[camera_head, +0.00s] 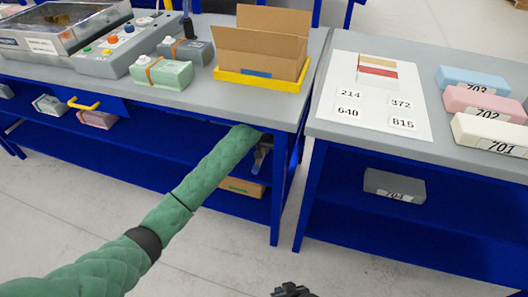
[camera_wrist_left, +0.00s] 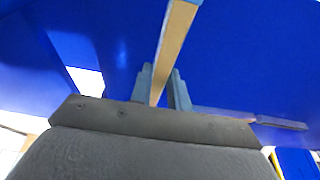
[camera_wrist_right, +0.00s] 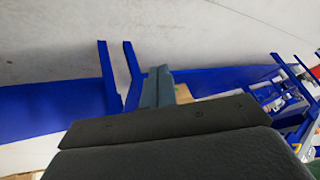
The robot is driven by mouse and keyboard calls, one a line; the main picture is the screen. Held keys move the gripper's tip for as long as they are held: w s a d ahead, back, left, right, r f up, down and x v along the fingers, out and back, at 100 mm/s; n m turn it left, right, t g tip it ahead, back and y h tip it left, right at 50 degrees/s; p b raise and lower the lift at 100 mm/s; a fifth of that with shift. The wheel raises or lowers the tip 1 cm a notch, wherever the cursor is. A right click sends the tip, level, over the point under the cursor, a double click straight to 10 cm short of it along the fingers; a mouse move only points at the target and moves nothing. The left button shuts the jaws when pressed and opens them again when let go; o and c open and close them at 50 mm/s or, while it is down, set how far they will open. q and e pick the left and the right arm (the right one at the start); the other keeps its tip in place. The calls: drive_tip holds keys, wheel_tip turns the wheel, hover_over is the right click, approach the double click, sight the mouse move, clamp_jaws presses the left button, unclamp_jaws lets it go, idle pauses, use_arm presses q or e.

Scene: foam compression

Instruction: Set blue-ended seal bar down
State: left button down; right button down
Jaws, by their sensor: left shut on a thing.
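My left gripper (camera_head: 262,157) reaches in under the front edge of the left bench, above its lower shelf. In the left wrist view its fingers (camera_wrist_left: 160,88) are shut on a thin tan bar (camera_wrist_left: 176,38), seen nearly edge-on and running up out of the picture. In the head view the held bar cannot be told apart. My right gripper (camera_head: 291,290) is at the bottom edge of the head view; in the right wrist view its fingers (camera_wrist_right: 158,88) are together and empty.
A brown cardboard piece (camera_head: 242,187) lies on the blue lower shelf. An open carton (camera_head: 262,45) stands in a yellow tray (camera_head: 262,83) on the bench above. A blue bench leg (camera_head: 278,195) is just right of my left gripper. A grey block (camera_head: 394,186) lies on the right bench's shelf.

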sight(263, 149)
use_arm(q)
drive_tip(key=shift+w+d, duration=0.25)
drive_tip(key=shift+w, duration=0.4)
drive_tip(key=shift+f, duration=1.75)
use_arm(e)
drive_tip(key=shift+d+r, duration=0.1)
drive_tip(key=shift+r, duration=0.6)
use_arm(q)
drive_tip(key=c, duration=1.3)
unclamp_jaws()
drive_tip(key=shift+f, duration=0.1)
drive_tip(key=shift+c, duration=0.2)
use_arm(e)
drive_tip(key=shift+r, duration=0.1)
drive_tip(key=shift+w, duration=0.1)
